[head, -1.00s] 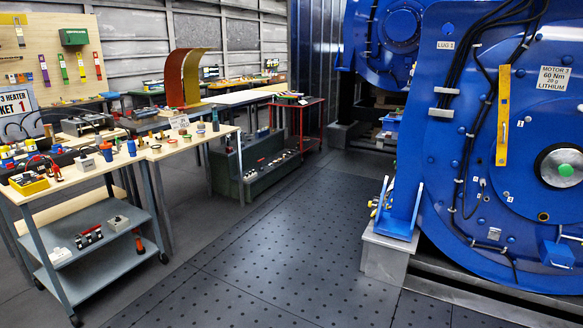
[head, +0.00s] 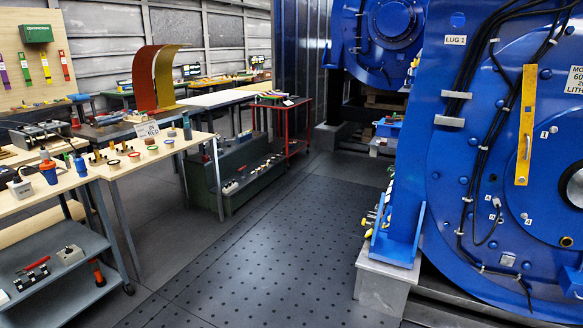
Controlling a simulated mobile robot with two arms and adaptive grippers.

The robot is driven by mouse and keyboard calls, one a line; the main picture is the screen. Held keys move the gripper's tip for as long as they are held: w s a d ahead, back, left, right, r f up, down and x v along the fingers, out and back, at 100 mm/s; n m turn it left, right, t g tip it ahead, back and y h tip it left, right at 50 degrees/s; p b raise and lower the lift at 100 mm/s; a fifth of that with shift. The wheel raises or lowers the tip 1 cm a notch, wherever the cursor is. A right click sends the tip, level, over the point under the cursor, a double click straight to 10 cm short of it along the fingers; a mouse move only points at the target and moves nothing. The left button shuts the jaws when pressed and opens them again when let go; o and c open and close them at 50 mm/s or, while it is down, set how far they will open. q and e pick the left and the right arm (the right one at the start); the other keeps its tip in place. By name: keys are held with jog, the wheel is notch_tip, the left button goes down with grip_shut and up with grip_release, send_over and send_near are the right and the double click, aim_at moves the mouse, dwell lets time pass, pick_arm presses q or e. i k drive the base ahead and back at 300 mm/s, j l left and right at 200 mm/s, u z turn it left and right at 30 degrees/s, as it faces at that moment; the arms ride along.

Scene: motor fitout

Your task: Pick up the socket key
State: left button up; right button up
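I cannot make out which item is the socket key; many small tools and parts lie on the benches at the left. The nearer wooden-topped bench (head: 184,149) carries small dark and brass-coloured pieces, coloured rings and blue cylinders. A trolley (head: 62,287) at the left edge has a grey shelf with a red-and-black tool (head: 33,264) and a red-handled item (head: 98,272). Neither of my grippers is in view.
A large blue motor (head: 475,160) fills the right side, with a blue bracket on a grey block (head: 383,285). A dark green cabinet (head: 205,177) and a red cart (head: 286,128) stand beyond the bench. The dark perforated floor (head: 270,245) between is open.

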aim_at(242, 177)
jog(key=i, duration=7.85)
jog(key=i+u, duration=0.2)
jog(key=u, duration=0.25)
jog(key=i+l+u, duration=0.1)
jog(key=u, duration=0.35)
jog(key=i+l+u, duration=0.15)
jog(key=u, duration=0.25)
jog(key=i+l+u, duration=0.25)
jog(key=u, duration=0.2)
